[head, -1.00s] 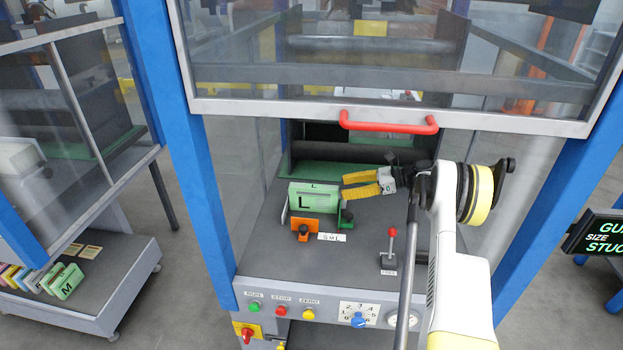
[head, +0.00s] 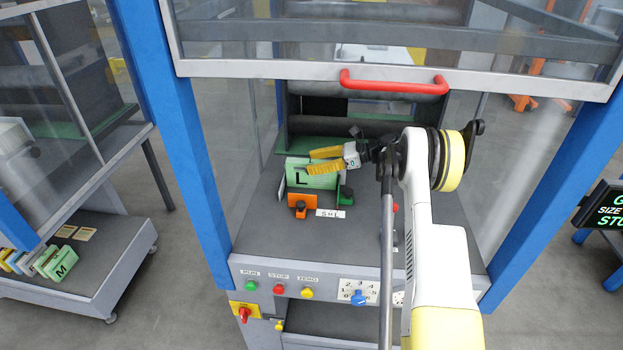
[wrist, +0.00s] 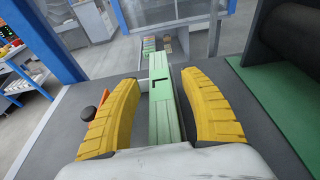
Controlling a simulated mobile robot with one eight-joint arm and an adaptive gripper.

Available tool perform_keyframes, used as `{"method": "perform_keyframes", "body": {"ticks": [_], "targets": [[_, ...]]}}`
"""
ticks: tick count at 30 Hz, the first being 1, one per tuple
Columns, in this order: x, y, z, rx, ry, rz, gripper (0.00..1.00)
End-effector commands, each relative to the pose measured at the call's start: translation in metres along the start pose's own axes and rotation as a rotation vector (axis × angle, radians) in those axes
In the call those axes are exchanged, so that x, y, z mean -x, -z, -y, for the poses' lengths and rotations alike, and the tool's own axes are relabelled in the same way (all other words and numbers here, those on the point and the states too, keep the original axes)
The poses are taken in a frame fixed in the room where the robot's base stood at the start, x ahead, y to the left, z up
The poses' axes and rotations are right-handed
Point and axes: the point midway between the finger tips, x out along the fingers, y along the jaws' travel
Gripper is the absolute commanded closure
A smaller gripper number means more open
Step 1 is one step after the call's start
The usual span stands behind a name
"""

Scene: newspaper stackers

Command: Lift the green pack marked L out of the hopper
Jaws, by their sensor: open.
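In the wrist view, the green pack (wrist: 161,95) runs between my two open fingers (wrist: 160,110), with a gap on each side. The near finger covers part of the pack's front face in the head view.
A raised glass guard with a red handle (head: 393,82) hangs above the deck. A dark roller (head: 370,127) lies behind the pack. Blue posts stand on both sides. A lower shelf at left holds several packs, one green marked M (head: 60,263).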

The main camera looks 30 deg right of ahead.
Motion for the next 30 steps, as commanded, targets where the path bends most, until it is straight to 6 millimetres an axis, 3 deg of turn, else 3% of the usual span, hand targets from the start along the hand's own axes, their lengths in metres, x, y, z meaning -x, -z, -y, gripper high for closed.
{"method": "perform_keyframes", "body": {"ticks": [7,12,13,30], "targets": [[-0.0033,-0.0008,0.0002,-0.001,0.001,0.0,0.48],[-0.0032,-0.0008,0.0002,-0.001,0.001,0.0,0.98],[-0.0032,-0.0007,0.0002,-0.001,0.001,0.0,1.0],[-0.0089,-0.0045,-0.0004,-0.001,0.0,0.0,1.0]]}}
